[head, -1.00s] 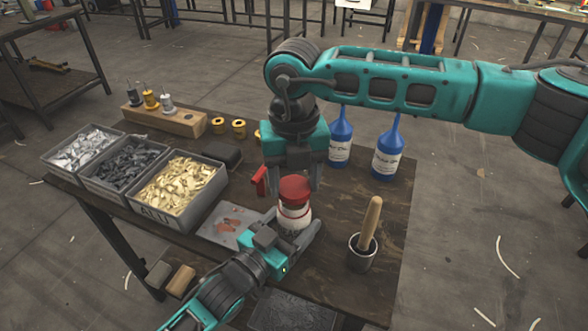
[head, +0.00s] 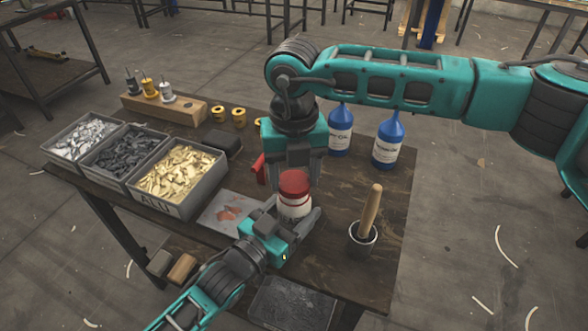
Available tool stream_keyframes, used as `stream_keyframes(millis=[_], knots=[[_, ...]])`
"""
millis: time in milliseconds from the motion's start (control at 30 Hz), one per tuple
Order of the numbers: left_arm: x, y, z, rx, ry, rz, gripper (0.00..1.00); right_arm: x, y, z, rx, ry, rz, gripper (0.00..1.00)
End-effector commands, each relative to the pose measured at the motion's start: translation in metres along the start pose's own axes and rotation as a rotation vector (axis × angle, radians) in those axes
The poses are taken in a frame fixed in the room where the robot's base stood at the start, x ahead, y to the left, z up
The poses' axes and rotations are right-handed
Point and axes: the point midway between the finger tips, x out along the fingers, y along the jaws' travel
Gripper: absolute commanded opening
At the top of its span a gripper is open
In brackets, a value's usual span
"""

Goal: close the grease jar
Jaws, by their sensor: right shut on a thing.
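The grease jar (head: 294,209) is a white jar standing upright on the dark workbench, with its red lid (head: 294,184) on top. My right gripper (head: 294,178) reaches down from above and is shut on the red lid. Whether the lid is seated fully or turned tight cannot be seen. My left gripper (head: 290,224) comes in low from the left, with its fingers on either side of the jar body, and looks shut on it. The lower jar is partly hidden by the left fingers.
Bins of silver, dark and gold rivets (head: 176,174) stand at left. Two blue bottles (head: 387,141) stand behind on the right. A metal cup (head: 362,240) with a wooden-handled tool is right of the jar. A red object (head: 259,170) stands close behind the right gripper's left side.

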Motion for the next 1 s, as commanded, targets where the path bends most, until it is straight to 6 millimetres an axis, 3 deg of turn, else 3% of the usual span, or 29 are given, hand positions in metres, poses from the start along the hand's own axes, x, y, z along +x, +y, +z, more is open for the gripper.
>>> stream_keyframes(millis=[900, 933, 1000], knots=[[0.0, 0.0, 0.0, 0.0, -0.001, 0.0, 0.15, 0.012, 0.0, 0.0, 0.0, 0.001, -0.001, 0.31], [0.0, 0.0, 0.0, 0.0, -0.001, 0.0, 0.0, 0.011, 0.0, 0.0, 0.0, 0.0, -0.001, 0.31], [0.0, 0.0, 0.0, 0.0, -0.001, 0.0, 0.0, 0.011, 0.0, 0.0, 0.014, 0.0, -0.001, 0.31]])
